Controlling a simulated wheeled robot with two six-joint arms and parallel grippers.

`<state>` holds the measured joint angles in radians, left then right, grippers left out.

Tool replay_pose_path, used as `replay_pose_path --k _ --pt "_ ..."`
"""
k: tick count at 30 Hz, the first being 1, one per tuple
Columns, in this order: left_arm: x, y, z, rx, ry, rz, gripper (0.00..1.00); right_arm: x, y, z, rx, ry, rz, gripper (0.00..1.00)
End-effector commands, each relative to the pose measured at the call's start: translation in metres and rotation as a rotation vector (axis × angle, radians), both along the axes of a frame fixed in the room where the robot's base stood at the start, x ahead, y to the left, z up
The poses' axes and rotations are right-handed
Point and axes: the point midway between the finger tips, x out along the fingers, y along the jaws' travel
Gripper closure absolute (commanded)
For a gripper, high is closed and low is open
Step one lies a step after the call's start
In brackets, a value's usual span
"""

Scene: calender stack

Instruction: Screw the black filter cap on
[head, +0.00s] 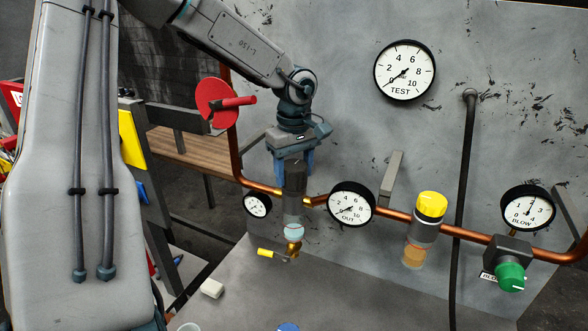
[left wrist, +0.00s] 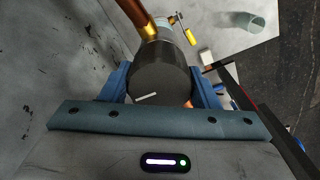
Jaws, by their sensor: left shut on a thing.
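The black filter cap (head: 294,178) sits upright at the top of the grey filter body (head: 293,208) on the copper pipe. A clear bowl (head: 293,232) hangs under the body. My left gripper (head: 293,165) points down from above, with its blue fingers on either side of the cap, shut on it. In the left wrist view the dark round cap top (left wrist: 165,82) fills the space between the fingers (left wrist: 162,88). I cannot tell how far the cap is seated on its thread. My right gripper is not in view.
The copper pipe (head: 390,213) runs along the grey panel past the OUT gauge (head: 351,204) and a yellow-capped unit (head: 431,204). A yellow-handled valve (head: 268,253) hangs below the filter. A red wheel (head: 214,102) stands left of the arm. A white block (head: 212,288) lies on the bench.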

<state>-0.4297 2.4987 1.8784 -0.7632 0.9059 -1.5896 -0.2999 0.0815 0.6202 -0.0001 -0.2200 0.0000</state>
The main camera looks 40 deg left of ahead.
Motion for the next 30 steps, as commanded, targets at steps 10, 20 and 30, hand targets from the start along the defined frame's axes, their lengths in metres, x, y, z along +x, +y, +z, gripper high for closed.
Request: replay_pose_path --k 10,20,30 --pt "0.001 0.0005 0.0016 0.001 -0.004 -0.075 0.65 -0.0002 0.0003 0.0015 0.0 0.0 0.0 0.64" --pt "0.0011 0.0007 0.0013 0.002 -0.004 -0.191 0.65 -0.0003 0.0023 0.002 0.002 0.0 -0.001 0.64" --pt "0.0011 0.0007 0.0013 0.002 -0.004 -0.318 0.33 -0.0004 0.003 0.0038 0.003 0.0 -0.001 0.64"
